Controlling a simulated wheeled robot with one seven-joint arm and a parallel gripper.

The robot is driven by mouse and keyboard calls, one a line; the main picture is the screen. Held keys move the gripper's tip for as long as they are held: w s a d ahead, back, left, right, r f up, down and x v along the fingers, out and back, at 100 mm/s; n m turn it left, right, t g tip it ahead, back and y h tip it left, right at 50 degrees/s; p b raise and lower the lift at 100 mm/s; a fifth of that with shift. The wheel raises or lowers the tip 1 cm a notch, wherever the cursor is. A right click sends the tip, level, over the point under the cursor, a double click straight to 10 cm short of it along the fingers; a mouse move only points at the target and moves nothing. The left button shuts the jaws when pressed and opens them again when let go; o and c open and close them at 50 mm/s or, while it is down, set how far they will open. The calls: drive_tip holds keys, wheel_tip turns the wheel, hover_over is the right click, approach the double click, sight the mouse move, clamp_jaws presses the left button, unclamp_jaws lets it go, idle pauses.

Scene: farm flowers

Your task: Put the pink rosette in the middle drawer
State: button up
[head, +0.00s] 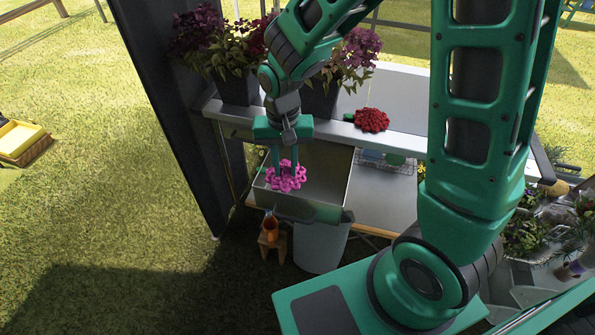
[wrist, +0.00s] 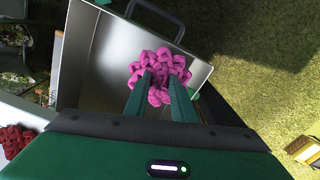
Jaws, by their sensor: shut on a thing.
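The pink rosette (head: 286,177) is held at the tips of my gripper (head: 286,166), which points down. In the wrist view the rosette (wrist: 159,72) sits between the two green fingers (wrist: 160,90), and they are shut on it. An open metal drawer (head: 325,178) lies below, pulled out under the bench top. In the wrist view its pale floor and wall (wrist: 98,60) show, and the rosette overlaps its edge region. I cannot tell how high the rosette is above the drawer floor. Other drawers are not clearly seen.
A red rosette (head: 371,120) lies on the bench edge (head: 410,143). Potted purple flowers (head: 240,80) stand behind. A grey bucket (head: 321,248) and a small wooden stool (head: 272,247) with an orange jug (head: 271,228) stand below the drawer. Grass is open at left.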

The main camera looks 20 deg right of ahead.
drive_tip(key=w+d+f, duration=0.3)
drive_tip(key=w+d, duration=0.1)
drive_tip(key=shift+d+f, duration=0.5)
drive_tip(key=shift+f, duration=1.9)
drive_tip(key=shift+f, duration=0.1)
drive_tip(key=o, duration=1)
